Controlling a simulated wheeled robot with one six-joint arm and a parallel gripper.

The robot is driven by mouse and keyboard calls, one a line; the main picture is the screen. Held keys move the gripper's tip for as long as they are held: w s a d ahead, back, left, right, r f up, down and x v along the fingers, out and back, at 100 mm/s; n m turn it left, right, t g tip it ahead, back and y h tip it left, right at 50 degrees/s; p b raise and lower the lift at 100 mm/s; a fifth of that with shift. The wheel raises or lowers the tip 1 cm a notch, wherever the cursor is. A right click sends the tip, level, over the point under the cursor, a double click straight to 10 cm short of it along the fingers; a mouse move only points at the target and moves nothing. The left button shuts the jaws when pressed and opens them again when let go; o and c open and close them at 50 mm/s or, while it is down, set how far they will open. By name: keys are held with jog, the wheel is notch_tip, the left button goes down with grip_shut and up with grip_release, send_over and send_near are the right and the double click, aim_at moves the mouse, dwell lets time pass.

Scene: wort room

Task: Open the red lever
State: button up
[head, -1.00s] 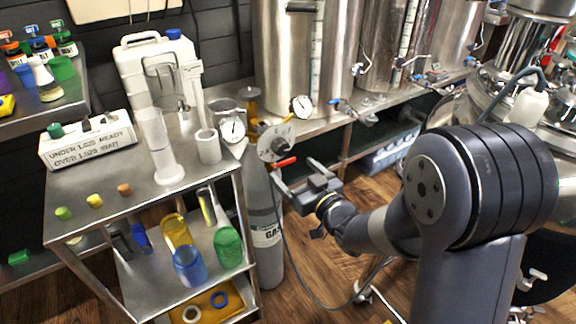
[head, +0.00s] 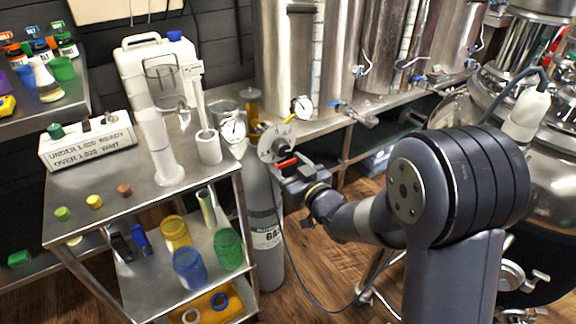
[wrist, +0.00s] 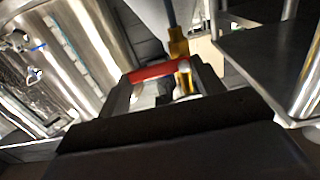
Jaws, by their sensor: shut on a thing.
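The red lever (head: 287,162) sits low on the front of a round grey dial plate (head: 276,141) at the top of the grey gas cylinder (head: 265,215). My gripper (head: 284,174) is at the lever, reaching in from the right. In the wrist view the red lever (wrist: 158,71) lies across between the two fingertips, with the gripper (wrist: 165,88) shut on it. A brass fitting (wrist: 178,48) shows just behind the lever. The fingers hide part of the valve.
A steel cart (head: 200,180) with cylinders, cups and corks stands left of the gas cylinder. Steel tanks (head: 285,60) with gauges line the bench behind. A dark hose (head: 300,285) runs down to the wooden floor. Floor right of the cylinder is partly clear.

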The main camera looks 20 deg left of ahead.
jog(key=c, duration=0.3)
jog(key=shift+c, duration=0.2)
jog(key=shift+f+m, duration=0.1)
jog(key=shift+m, duration=0.2)
jog(key=m, duration=0.3)
jog(key=shift+f, duration=0.4)
jog(key=shift+s+a+f+m, duration=0.2)
jog(key=shift+f+m, duration=0.15)
jog(key=shift+m, duration=1.7)
jog(key=shift+s+a+f+m, duration=0.15)
jog(key=shift+f+m, duration=0.25)
jog(key=shift+m, duration=1.6)
jog(key=shift+s+a+f+m, duration=0.2)
jog(key=shift+f+m, duration=0.15)
jog(key=shift+m, duration=1.7)
